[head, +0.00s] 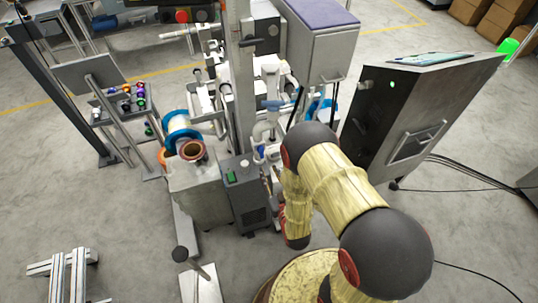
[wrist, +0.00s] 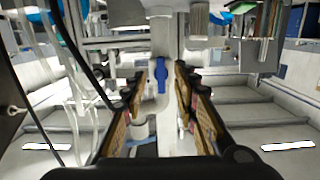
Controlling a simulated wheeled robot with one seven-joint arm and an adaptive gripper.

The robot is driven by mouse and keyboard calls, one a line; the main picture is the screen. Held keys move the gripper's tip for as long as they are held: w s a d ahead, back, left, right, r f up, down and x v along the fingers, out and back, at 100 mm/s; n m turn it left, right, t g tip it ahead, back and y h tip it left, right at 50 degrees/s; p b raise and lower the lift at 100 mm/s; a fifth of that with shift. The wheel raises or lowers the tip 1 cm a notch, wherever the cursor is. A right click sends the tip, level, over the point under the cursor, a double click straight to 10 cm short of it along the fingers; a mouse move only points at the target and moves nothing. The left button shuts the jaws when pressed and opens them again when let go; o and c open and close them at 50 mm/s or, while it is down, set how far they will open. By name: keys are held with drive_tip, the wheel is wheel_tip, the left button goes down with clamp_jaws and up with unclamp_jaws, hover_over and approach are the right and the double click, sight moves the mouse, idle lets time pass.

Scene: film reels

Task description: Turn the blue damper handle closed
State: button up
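The blue damper handle (wrist: 161,74) is a small upright blue lever on a white vertical pipe (wrist: 161,38) in the wrist view. It lies in line with the gap between the two fingers of my gripper (wrist: 160,88). The fingers are apart, one on each side of the pipe, with visible space around the handle. I cannot tell how far beyond the fingertips the handle is, and no contact shows. In the head view my gripper is not clearly visible past my arm.
Clear hoses (wrist: 75,60) and a black cable hang left of my gripper in the wrist view. In the head view a dark cabinet (head: 415,105) stands right of my arm, and a grey machine with a blue reel (head: 182,121) stands left.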

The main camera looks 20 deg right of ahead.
sight(262, 151)
drive_tip(key=shift+t, duration=0.7)
drive_tip(key=w+r, duration=0.1)
drive_tip(key=w, duration=0.1)
drive_tip(key=w+r+b, duration=0.1)
drive_tip(key=w, duration=0.2)
drive_tip(key=w+r, duration=0.1)
drive_tip(key=w, duration=0.2)
drive_tip(key=shift+r+b, duration=0.1)
drive_tip(key=shift+b, duration=0.2)
drive_tip(key=shift+c, duration=0.3)
clamp_jaws()
